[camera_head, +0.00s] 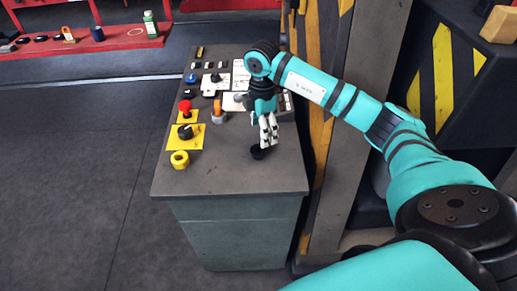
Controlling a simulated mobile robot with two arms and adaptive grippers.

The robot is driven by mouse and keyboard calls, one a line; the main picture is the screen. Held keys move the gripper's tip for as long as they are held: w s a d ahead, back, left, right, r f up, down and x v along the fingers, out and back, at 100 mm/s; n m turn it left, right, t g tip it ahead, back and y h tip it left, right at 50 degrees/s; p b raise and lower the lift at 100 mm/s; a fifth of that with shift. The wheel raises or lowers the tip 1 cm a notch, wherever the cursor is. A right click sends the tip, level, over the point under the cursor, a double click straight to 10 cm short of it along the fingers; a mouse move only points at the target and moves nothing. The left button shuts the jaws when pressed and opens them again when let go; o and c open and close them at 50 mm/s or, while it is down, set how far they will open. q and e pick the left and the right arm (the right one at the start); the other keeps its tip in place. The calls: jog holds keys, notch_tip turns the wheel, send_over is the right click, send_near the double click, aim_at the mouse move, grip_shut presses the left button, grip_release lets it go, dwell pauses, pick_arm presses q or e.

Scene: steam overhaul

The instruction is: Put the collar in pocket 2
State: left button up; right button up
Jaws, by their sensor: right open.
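My right gripper (268,138) is open, fingers pointing down, over the right side of a grey bench top (222,178). A small dark round piece (258,153) lies just below its fingertips; I cannot tell whether they touch it, or whether it is the collar. A yellow ring-shaped piece (180,159) sits near the bench's left edge. A light panel (236,101) with several small parts lies behind the gripper, partly hidden by it. I cannot make out pocket numbers. My left gripper is not in view.
A red mushroom button (185,106) and a dark knob (186,131) on yellow plates stand along the bench's left side. An orange-handled part (217,109) stands nearby. The front of the bench top is clear. A striped post (327,90) rises close on the right. A red shelf (85,40) stands far left.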

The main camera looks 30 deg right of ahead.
aim_at(260, 147)
jog(key=shift+f, duration=0.95)
jog(key=shift+a+f+p, duration=0.15)
jog(key=shift+f+p, duration=0.4)
jog(key=shift+f, duration=0.05)
notch_tip(260, 147, down, 4)
jog(key=shift+s+a+r+p, duration=0.1)
jog(key=shift+s+r+p, duration=0.1)
jog(key=shift+p, duration=0.55)
jog(key=shift+f, duration=0.4)
jog(key=shift+w, duration=0.1)
jog(key=c, duration=1.4)
grip_shut()
jog(key=shift+r, duration=0.15)
